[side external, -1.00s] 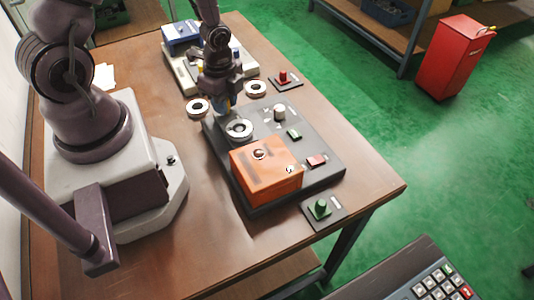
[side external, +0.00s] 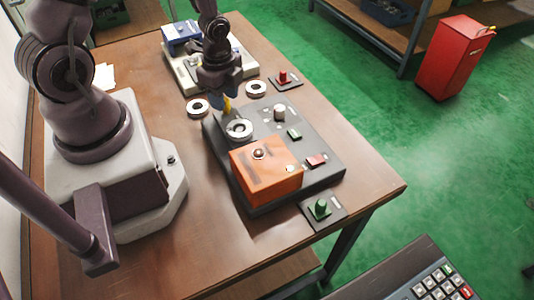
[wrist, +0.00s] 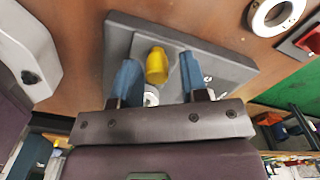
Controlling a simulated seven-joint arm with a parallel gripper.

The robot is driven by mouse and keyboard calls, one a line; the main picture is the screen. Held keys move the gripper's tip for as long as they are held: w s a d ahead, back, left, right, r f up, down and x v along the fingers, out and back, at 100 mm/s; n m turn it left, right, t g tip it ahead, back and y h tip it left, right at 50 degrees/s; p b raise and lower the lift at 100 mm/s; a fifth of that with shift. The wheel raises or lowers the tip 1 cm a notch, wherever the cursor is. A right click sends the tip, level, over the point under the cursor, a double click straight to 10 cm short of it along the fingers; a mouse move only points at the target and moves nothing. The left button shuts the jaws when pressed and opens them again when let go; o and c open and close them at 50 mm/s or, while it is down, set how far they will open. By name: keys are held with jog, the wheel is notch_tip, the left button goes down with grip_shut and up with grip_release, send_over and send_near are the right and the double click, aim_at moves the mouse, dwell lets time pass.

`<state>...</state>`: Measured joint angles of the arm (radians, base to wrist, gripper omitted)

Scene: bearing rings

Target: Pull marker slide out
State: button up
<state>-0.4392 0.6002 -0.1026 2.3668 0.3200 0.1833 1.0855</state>
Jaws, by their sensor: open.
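A yellow rounded peg (wrist: 157,66) stands on the dark grey board (wrist: 205,65); I cannot tell whether it is the marker slide. My gripper (wrist: 159,62) is open, with one blue finger on each side of the peg and visible gaps between. In the side view my gripper (side external: 226,97) points down over the far left end of the board (side external: 322,160). The yellow peg (side external: 227,105) shows just below it, behind a silver ring (side external: 239,129) seated on the board. Part of a pale ring shows between the fingers in the wrist view; the rest is hidden.
An orange block (side external: 265,180) with a silver knob fills the board's near part. A grey post (side external: 280,113), a green button (side external: 294,134) and a red button (side external: 317,160) stand to its right. Loose rings (side external: 198,107) (side external: 256,88) lie on the table near my gripper.

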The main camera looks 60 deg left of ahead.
jog(key=shift+r, duration=2.8)
jog(key=shift+s+d+n+g, duration=0.1)
jog(key=shift+s+n+g, duration=0.3)
jog(key=shift+n, duration=0.5)
jog(key=s+d+r+n+t, duration=0.1)
jog(key=d+r+n+t, duration=0.1)
jog(key=r, duration=0.5)
jog(key=s+d+r+n+t, duration=0.2)
jog(key=d+r+n, duration=0.2)
jog(key=r, duration=0.4)
jog(key=s+d+r+n+t, duration=0.2)
jog(key=d+r+n, duration=0.1)
jog(key=r, duration=0.5)
jog(key=shift+r+n, duration=0.2)
jog(key=shift+n, duration=0.4)
